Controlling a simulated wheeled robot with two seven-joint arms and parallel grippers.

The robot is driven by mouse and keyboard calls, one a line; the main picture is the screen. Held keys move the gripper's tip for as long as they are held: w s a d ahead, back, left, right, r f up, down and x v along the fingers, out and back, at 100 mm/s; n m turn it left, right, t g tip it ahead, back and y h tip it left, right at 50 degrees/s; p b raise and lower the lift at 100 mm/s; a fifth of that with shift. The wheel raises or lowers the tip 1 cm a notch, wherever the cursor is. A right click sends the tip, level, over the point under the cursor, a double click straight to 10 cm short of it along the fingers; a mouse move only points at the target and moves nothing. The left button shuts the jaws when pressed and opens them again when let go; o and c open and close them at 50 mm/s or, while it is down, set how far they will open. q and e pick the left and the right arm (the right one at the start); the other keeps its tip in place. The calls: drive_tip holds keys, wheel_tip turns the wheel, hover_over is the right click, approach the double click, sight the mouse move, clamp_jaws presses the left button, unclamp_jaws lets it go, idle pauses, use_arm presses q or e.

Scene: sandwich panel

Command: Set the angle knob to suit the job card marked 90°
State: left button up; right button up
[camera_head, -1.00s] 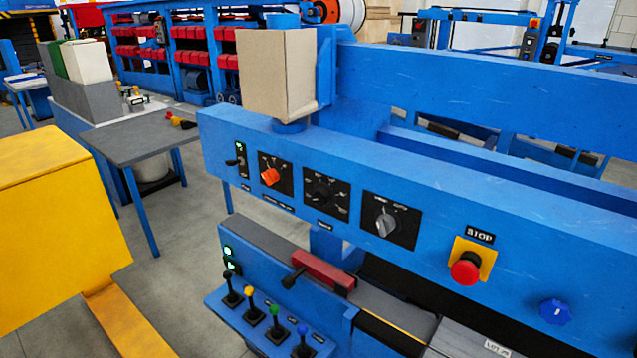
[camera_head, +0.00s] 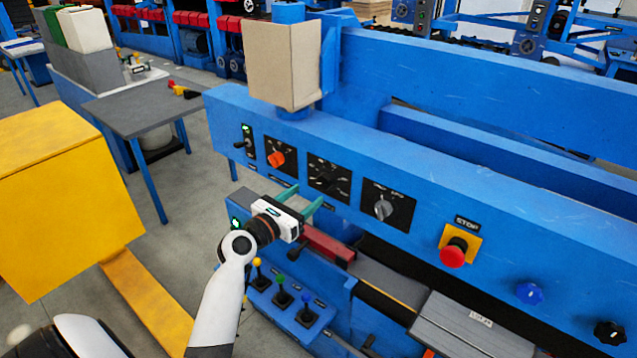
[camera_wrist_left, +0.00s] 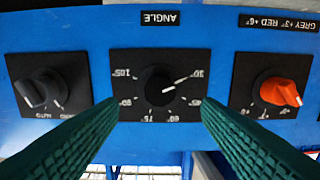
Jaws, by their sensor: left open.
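The angle knob (camera_head: 327,178) is a black knob on a black dial plate in the middle of the blue panel. In the left wrist view the knob (camera_wrist_left: 160,87) sits under the "ANGLE" label, and its white line points at the 30° mark. My left gripper (camera_head: 299,194) is open and empty, just in front of and below the dial. In the left wrist view its green fingers (camera_wrist_left: 160,108) reach to either side of the dial plate, apart from the knob. I cannot make out a job card marked 90°. My right gripper is out of view.
An orange-red knob (camera_head: 276,159) and a grey knob (camera_head: 383,209) flank the angle dial. A red stop button (camera_head: 453,252) and a blue knob (camera_head: 529,293) are farther right. Small levers (camera_head: 282,298) stand below my gripper. A cardboard-coloured box (camera_head: 284,65) sits above the panel.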

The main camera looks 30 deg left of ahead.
sight(322, 184)
use_arm(q)
drive_tip(key=w, duration=0.6)
drive_tip(key=shift+d, duration=0.25)
drive_tip(key=shift+c, duration=0.5)
drive_tip(key=c, duration=0.9)
